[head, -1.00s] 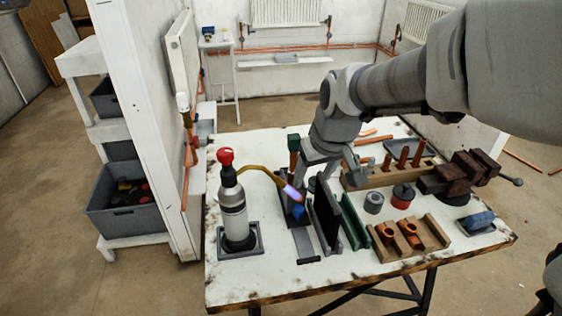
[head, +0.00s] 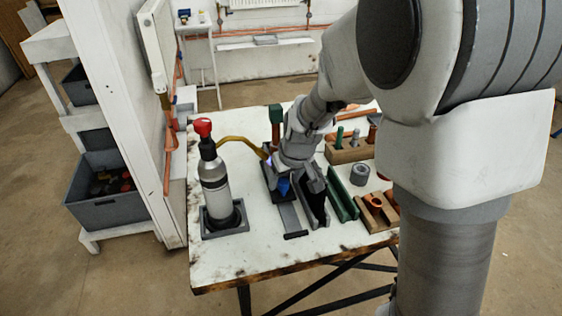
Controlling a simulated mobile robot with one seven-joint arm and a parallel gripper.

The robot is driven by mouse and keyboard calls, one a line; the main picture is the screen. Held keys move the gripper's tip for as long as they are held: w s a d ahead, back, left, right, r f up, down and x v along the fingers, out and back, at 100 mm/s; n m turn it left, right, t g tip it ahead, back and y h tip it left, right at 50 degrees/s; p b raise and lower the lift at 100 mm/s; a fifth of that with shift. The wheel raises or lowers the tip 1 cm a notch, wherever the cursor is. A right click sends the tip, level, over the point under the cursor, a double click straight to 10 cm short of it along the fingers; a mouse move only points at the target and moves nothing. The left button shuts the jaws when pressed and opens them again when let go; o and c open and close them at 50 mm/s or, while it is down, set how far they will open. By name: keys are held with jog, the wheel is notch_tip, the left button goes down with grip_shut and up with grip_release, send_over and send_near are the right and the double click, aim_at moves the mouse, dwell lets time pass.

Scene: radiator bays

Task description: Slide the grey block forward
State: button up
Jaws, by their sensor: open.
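A narrow grey slide track (head: 289,218) runs toward the front of the bench, with a dark bar across its near end. A small blue piece (head: 284,187) stands at the far part of the track. I cannot clearly make out the grey block; it may be at this far part, partly hidden by my gripper. My gripper (head: 300,183) is low over the far part of the track, close beside the blue piece and the upright black panel (head: 313,208). It is open. Its fingertips are partly hidden, and I cannot tell whether they touch anything.
A gas torch (head: 215,182) with a red top stands left of the track, its brass pipe and bluish flame reaching toward my gripper. A green rail (head: 342,201), a wooden block with copper fittings (head: 376,214) and a grey cylinder (head: 361,174) lie right. The front-left bench top is bare.

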jog(key=shift+x, duration=0.75)
grip_shut()
dwell(0.9)
